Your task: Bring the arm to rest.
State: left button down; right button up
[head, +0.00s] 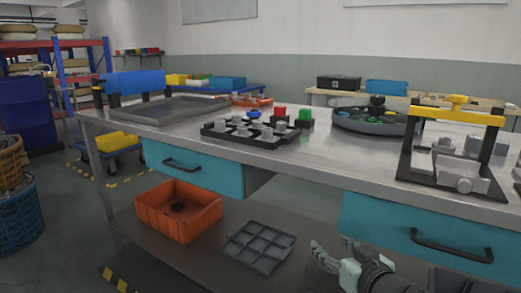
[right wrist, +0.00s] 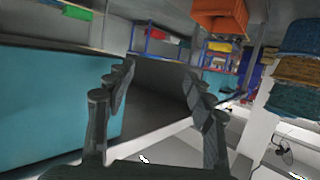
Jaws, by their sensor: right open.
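My right arm and gripper (head: 334,263) show at the bottom of the head view, low in front of the workbench (head: 318,160) and below its teal drawers. In the right wrist view the right gripper (right wrist: 157,82) has its two dark fingers spread wide apart, with nothing between them. A teal drawer front (right wrist: 55,105) is on the left of that view, beside the fingers. In the head view the fingertips are small and hard to make out. My left gripper is in neither view.
On the bench stand a shallow metal tray (head: 213,103), a black rack (head: 226,139) with grey parts, a round dark tray (head: 352,124) and a yellow-topped fixture (head: 480,118). An orange bin (head: 178,232) and a grey divided tray (head: 240,264) are on the lower shelf.

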jog(key=s+d+f+g+h, duration=0.2)
jog(key=s+d+f, duration=0.2)
jog(key=d+f, duration=0.25)
jog(key=s+d+f+g+h, duration=0.2)
jog(key=s+d+f, duration=0.2)
jog(key=d+f, duration=0.3)
jog(key=s+d+f+n+g+h, duration=0.1)
jog(key=s+d+f+g+h, duration=0.15)
jog(key=s+d+f, duration=0.5)
jog(key=s+d+f+n+g+h, duration=0.1)
jog(key=s+d+f+g, duration=0.3)
jog(key=s, duration=0.6)
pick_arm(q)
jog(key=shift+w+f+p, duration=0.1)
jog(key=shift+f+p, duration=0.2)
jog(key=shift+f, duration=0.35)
pick_arm(e)
jog(key=s+a+f+m+y, duration=0.1)
jog(key=a+f, duration=0.2)
jog(key=a, duration=0.4)
jog(key=s+a+f+m+y, duration=0.1)
jog(key=a+f+y, duration=0.1)
jog(key=a, duration=0.5)
jog(key=shift+f+m, duration=0.3)
jog(key=shift+f, duration=0.45)
jog(key=shift+g, duration=0.25)
